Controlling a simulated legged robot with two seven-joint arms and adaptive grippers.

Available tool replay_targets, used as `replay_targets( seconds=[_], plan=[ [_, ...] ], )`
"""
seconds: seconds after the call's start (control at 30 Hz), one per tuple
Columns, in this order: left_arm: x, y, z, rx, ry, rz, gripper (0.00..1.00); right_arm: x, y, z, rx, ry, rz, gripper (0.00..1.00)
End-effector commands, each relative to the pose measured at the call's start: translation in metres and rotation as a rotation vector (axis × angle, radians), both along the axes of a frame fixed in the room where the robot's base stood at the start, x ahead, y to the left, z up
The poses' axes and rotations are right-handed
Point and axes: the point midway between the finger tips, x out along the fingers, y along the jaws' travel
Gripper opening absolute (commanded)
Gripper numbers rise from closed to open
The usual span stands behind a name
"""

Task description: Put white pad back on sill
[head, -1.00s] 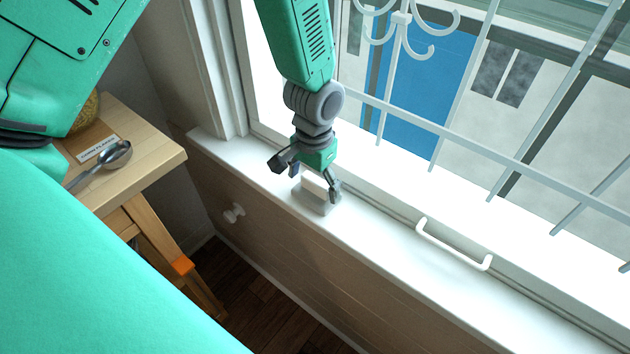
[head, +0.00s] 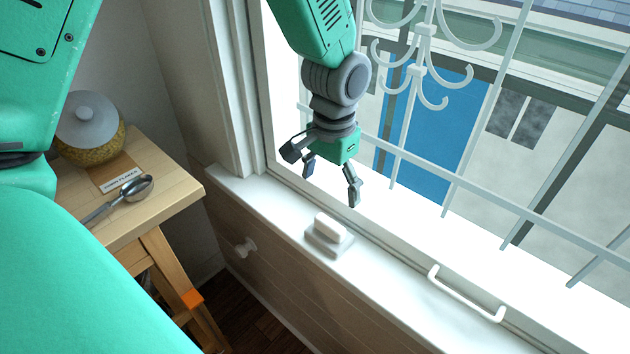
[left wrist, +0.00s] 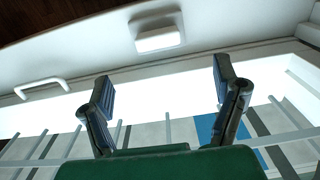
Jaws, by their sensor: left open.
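The white pad (head: 330,227) is a small block with a pale grey base, standing on the white window sill (head: 388,268). It also shows in the left wrist view (left wrist: 158,34), past the open fingers. My left gripper (head: 331,186) is open and empty, above the pad and apart from it. Its two spread fingers (left wrist: 165,98) show in the left wrist view with nothing between them. My right gripper is not in view.
A white window handle (head: 465,293) sits to the right on the frame. Window bars (head: 455,120) stand behind the gripper. A wooden table (head: 165,190) at the left bears a spoon (head: 125,198) and a lidded jar (head: 90,130).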

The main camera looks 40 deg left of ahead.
Motion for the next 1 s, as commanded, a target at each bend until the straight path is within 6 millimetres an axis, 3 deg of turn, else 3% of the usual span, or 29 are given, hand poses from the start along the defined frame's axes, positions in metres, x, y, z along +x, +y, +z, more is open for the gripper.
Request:
replay_targets(
  seconds=[0.17,0.27,0.37,0.43,0.5,0.6,0.7,0.8,1.0],
  plan=[
    [-0.004,-0.001,-0.007,-0.001,0.004,0.000,0.82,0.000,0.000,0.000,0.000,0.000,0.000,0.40],
    [-0.020,-0.001,-0.046,-0.009,0.012,0.003,0.82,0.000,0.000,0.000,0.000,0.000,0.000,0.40],
    [-0.054,-0.001,-0.106,-0.020,0.013,0.012,0.82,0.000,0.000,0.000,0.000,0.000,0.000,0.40],
    [-0.088,0.000,-0.148,-0.024,0.009,0.017,0.82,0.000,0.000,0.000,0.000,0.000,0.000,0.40],
    [-0.123,0.002,-0.180,-0.025,0.000,0.023,0.82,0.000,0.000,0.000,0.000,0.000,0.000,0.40],
    [-0.171,0.006,-0.210,-0.018,-0.015,0.028,0.82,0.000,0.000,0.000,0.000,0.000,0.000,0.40],
    [-0.205,0.009,-0.225,-0.010,-0.029,0.029,0.82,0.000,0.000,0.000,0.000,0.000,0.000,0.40],
    [-0.223,0.011,-0.230,-0.005,-0.042,0.028,0.82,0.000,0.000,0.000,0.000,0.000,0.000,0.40],
    [-0.227,0.011,-0.231,-0.003,-0.052,0.027,0.82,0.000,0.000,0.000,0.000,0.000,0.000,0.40]
  ],
)
